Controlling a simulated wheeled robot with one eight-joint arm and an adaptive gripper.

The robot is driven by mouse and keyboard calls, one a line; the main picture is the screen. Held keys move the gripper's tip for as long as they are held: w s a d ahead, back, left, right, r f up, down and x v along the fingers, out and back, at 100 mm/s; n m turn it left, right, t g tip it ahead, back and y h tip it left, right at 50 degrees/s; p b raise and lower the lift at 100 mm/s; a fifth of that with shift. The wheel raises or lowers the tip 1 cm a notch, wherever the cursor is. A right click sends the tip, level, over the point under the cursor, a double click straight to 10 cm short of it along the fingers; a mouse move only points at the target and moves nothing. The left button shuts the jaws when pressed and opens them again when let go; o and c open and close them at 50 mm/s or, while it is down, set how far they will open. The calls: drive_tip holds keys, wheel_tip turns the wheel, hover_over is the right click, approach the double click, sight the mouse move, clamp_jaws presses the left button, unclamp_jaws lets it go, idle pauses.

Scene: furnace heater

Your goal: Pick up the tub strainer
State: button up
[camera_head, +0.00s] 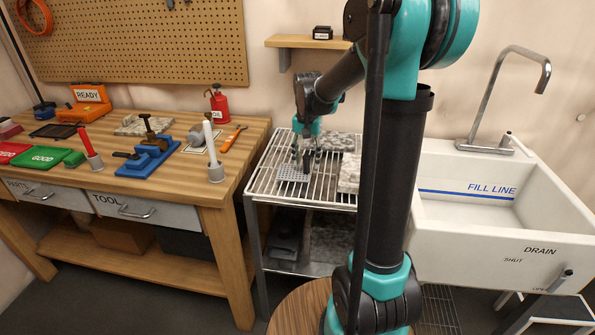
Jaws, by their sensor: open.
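The tub strainer looks to be the small grey perforated plate (291,174) on the wire-topped rack (262,184). A dark upright piece, perhaps its handle, stands at its right side. My gripper (306,158) points down over the rack, at the right part of the plate, with its fingers around or beside the dark piece. It is open. The fingertips are small in this view, and I cannot tell whether they touch the strainer.
A wooden workbench (225,180) with tools stands at left. A white sink (455,245) with a tall faucet (488,95) is at right. A wooden shelf (300,42) is on the wall above.

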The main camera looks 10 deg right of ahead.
drive_tip(key=shift+f, duration=1.1)
clamp_jaws()
